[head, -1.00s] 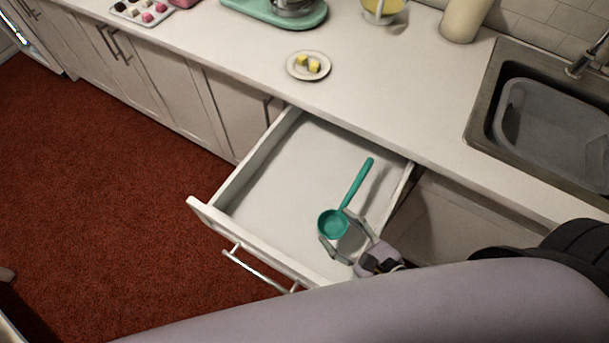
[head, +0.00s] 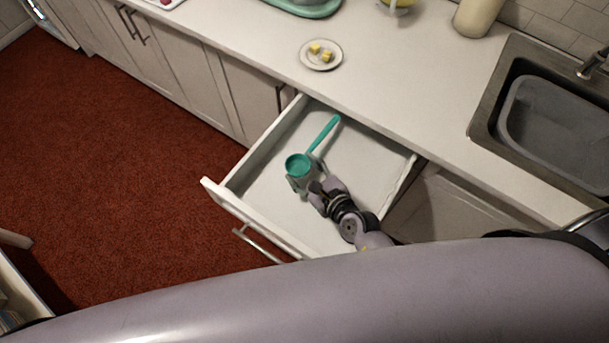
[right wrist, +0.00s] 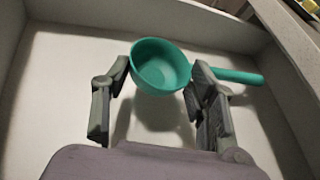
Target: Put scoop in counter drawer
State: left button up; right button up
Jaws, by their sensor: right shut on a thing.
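The teal scoop (head: 298,166) is in my right gripper (head: 302,181), over the open counter drawer (head: 262,142). Its handle points up and right in the head view. In the right wrist view the scoop's bowl (right wrist: 160,66) sits between the two fingers of the right gripper (right wrist: 158,85), with the handle running off to the right behind one finger. The drawer is pulled out and otherwise looks empty. The scoop appears within the drawer's walls; I cannot tell whether it touches the bottom. My left gripper does not show.
The white counter (head: 390,105) runs behind the drawer. A plate (head: 321,55) with yellow pieces stands on it, and the sink (head: 555,115) is at the right. The drawer front with its handle (head: 258,246) sticks out over the red floor (head: 110,200).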

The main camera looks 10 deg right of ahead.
aim_at(304, 182)
jog(key=shift+f+b, duration=0.3)
jog(key=shift+f, duration=1.25)
jog(key=shift+f, duration=0.15)
jog(key=o, duration=1.2)
jog(key=shift+c, duration=0.2)
jog(key=shift+r, duration=0.2)
jog(key=shift+s+d, duration=0.15)
jog(key=shift+s, duration=0.15)
jog(key=v, duration=0.7)
jog(key=shift+w+r, duration=0.1)
